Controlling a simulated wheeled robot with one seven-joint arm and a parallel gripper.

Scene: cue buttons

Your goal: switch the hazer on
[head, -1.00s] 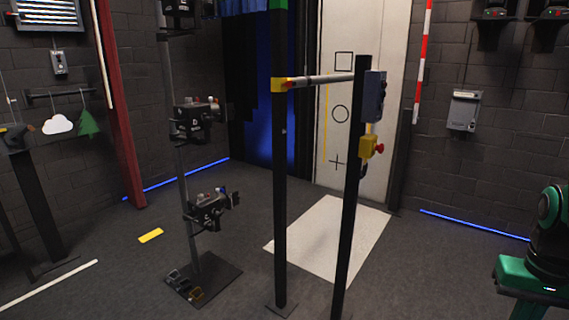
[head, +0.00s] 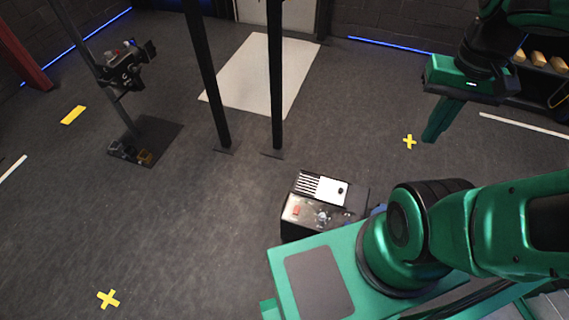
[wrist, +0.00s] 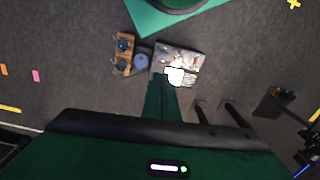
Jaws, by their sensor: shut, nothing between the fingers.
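A low dark box with a white and slatted top (head: 322,188), which looks like the hazer, sits on the floor just beyond my green base. Its near panel carries a red switch (head: 296,211) and a small pale knob-like part (head: 322,217); I cannot tell the switch's position. The box also shows in the wrist view (wrist: 188,58), beyond my fingertips. My gripper (head: 431,137) is shut and empty, pointing down, up and to the right of the box in the head view. In the wrist view its fingers (wrist: 160,80) overlap the box's near edge.
A wooden piece with dark round parts (wrist: 124,52) and a blue round thing (wrist: 142,61) lie beside the box. Two black posts (head: 277,90) and a stand with a dark base (head: 145,140) stand beyond. Open floor lies left, with a yellow cross (head: 108,299).

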